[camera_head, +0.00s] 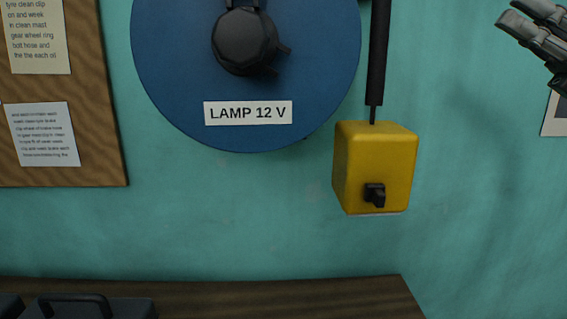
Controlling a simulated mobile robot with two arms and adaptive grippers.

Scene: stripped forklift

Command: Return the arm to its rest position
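My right gripper (512,16) shows in part at the top right edge, pointing left in front of the teal wall. My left gripper is not in view.
A blue disc (170,60) labelled "LAMP 12 V" has a black hub (245,42). A yellow switch box (362,155) hangs from a black cord (377,50). A notice board (95,110) is at left. A wooden top (280,295) bears a black case (100,308). The wall at right is mostly clear.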

